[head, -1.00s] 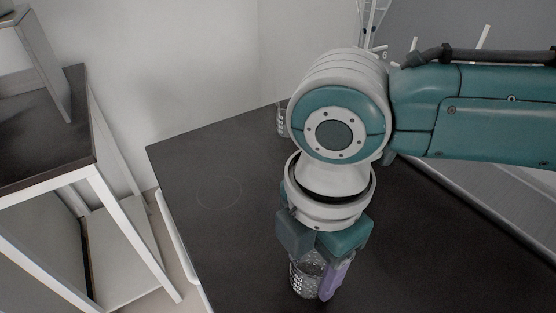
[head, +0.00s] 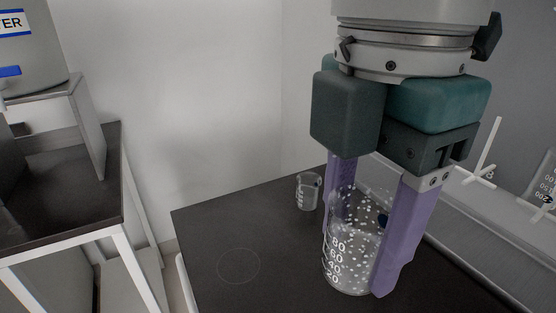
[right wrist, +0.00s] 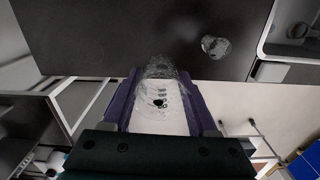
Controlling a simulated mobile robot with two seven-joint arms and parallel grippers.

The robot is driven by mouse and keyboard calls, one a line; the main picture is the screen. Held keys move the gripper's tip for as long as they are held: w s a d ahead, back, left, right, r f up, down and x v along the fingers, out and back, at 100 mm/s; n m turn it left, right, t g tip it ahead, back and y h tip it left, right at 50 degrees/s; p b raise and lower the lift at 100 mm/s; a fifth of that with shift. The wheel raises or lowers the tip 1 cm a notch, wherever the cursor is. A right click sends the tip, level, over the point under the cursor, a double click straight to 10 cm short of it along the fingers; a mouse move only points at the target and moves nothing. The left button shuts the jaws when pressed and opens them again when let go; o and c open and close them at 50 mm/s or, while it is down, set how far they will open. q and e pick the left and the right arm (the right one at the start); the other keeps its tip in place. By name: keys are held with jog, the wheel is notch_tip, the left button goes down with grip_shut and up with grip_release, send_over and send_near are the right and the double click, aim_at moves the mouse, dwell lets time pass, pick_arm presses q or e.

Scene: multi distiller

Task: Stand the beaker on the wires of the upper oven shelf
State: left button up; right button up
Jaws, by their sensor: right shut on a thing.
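The beaker (head: 350,262) is clear glass with white volume marks and pale specks showing in it. My right gripper (head: 362,238) is shut on it, with one purple finger on each side, and the beaker hangs about upright in the head view. It appears in front of the dark bench top, and I cannot tell exactly how high it is. In the right wrist view the beaker (right wrist: 160,98) sits between the two purple fingers. The oven and its upper wire shelf cannot be made out in these frames. My left gripper is out of view.
A smaller glass beaker (head: 307,192) stands on the dark bench (head: 215,232) behind the held one. A dark-topped side table (head: 60,205) with white legs is at the left, bearing a grey stand (head: 88,125). The bench's left part is clear.

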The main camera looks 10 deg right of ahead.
jog(key=w+d+r+m+p, duration=0.1)
jog(key=d+r+m+p, duration=0.3)
jog(key=r+m, duration=0.6)
jog(key=w+d+r+m+p, duration=0.1)
jog(key=d+r+m+p, duration=0.25)
jog(key=r+m, duration=0.6)
jog(key=s+r+m+p, duration=0.1)
jog(key=s+r+p, duration=0.2)
jog(key=r+p, duration=1.3)
jog(key=s+r+m+p, duration=0.1)
jog(key=s+r+p, duration=0.2)
jog(key=r+p, duration=1.3)
jog(key=p, duration=0.4)
jog(key=shift+d, duration=0.1)
